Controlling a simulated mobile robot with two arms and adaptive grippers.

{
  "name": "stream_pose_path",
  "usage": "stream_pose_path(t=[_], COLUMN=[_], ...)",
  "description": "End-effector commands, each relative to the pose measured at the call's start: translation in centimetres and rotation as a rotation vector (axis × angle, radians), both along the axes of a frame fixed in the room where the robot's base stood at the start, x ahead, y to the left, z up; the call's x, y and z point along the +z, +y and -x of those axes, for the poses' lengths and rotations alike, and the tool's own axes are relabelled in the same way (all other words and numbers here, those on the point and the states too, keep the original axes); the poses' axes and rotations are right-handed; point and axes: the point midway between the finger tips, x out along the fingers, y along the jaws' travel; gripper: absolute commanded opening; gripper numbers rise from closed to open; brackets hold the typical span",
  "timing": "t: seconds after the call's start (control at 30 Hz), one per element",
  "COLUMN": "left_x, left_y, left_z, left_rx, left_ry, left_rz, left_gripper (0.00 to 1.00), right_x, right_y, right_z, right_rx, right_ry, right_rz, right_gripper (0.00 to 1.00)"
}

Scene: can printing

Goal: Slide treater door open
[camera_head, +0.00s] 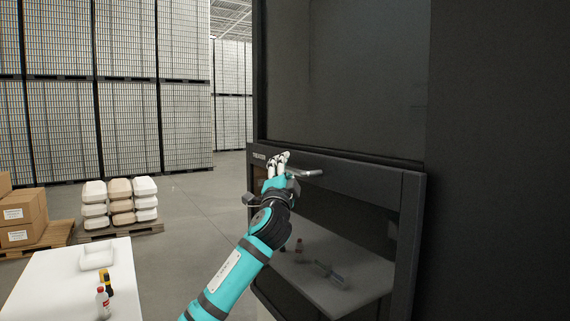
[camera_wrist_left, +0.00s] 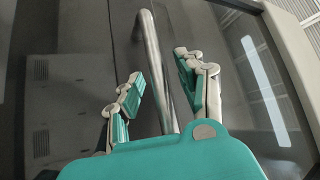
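The treater is a tall dark machine (camera_head: 345,75) on the right. Its framed door (camera_head: 370,189) has a dark glass pane and stands at the lower part. A metal bar handle (camera_head: 308,173) sticks out near the door's top. My left gripper (camera_head: 278,160) is at the handle's left end. In the left wrist view, the handle (camera_wrist_left: 151,50) runs between the two spread fingers of my left gripper (camera_wrist_left: 160,72), with gaps visible on both sides. The fingers are open and do not look closed on the bar. My right gripper is not in view.
A white table (camera_head: 75,280) with bottles (camera_head: 103,300) stands at lower left. Boxes (camera_head: 22,215) and stacked pale trays (camera_head: 120,205) sit on pallets behind it. Tall can stacks (camera_head: 115,90) fill the back left. Open grey floor (camera_head: 190,215) lies between them and the treater.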

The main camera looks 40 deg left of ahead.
Motion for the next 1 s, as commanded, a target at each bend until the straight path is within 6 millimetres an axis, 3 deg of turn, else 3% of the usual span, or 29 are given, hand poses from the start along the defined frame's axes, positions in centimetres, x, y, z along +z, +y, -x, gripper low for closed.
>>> stream_pose_path(t=[0.23, 0.53, 1.0], left_x=[-0.05, -0.06, -0.49], left_y=[0.03, 0.02, -0.01], left_z=[-0.07, -0.06, -0.12], left_rx=[0.000, 0.000, -0.001], left_ry=[0.001, 0.001, 0.003], left_rz=[0.000, 0.000, 0.003], left_gripper=[0.38, 0.00, 0.00], right_x=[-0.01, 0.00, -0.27], right_y=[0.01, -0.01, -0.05], right_z=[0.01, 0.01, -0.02], right_rx=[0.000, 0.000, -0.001], right_ry=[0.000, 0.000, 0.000], right_rz=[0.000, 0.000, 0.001], right_gripper=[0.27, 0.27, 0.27])
